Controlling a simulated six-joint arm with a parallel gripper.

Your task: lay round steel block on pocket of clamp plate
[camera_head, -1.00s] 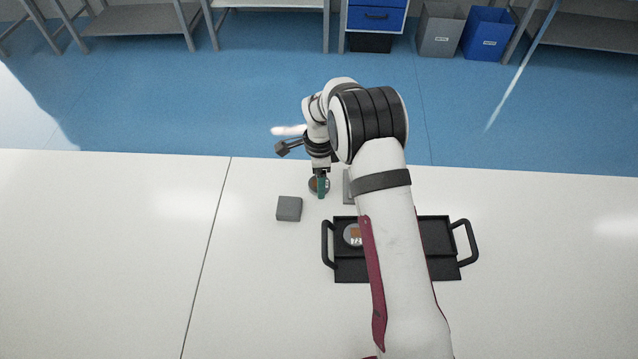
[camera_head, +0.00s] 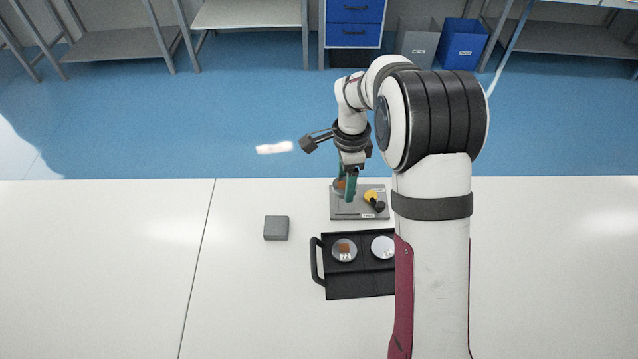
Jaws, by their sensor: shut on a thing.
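My gripper (camera_head: 346,188) has teal fingers and is shut on a round steel block (camera_head: 339,185), which shows a brownish patch and is partly hidden by a finger. It is over the left part of the grey clamp plate (camera_head: 346,214). I cannot tell whether the block touches the plate. The plate's pocket is hidden behind the block and the fingers. A yellow and black clamp knob (camera_head: 374,199) sits on the plate's right part.
A black tray (camera_head: 340,286) with a handle stands in front of the plate and holds a round disc with a brown square (camera_head: 344,250) and a paler disc (camera_head: 383,247). My arm hides its right side. A grey square block (camera_head: 276,228) lies to the left. The table's left is clear.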

